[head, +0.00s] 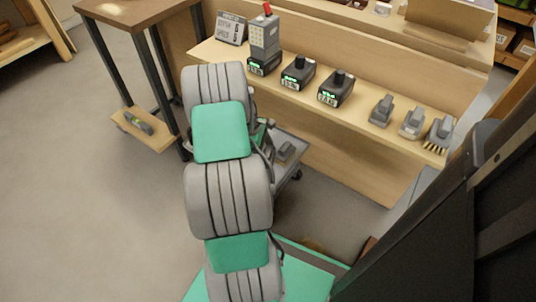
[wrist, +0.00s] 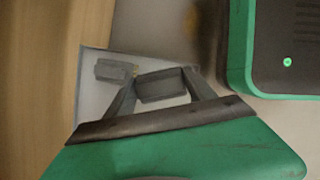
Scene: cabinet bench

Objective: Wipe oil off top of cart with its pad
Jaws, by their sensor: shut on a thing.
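The cart (head: 292,169) is a low grey trolley on wheels, partly behind my arm in the head view. Its pale grey top also shows in the wrist view (wrist: 92,112). My gripper (wrist: 161,88) is over the cart top, its two fingers shut on a dark grey block, which looks like the pad (wrist: 161,84). I cannot tell whether the block touches the top. A smaller grey block (wrist: 112,70) lies on the top to the left; it also shows in the head view (head: 286,150). My arm hides the held block in the head view. I can make out no clear oil.
A wooden bench (head: 350,150) runs beside the cart, carrying several dark devices (head: 336,90) with green displays and several grey brush-like tools (head: 411,122). A tall wooden stand (head: 135,14) with a low shelf is at upper left. Open floor (head: 80,190) lies left.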

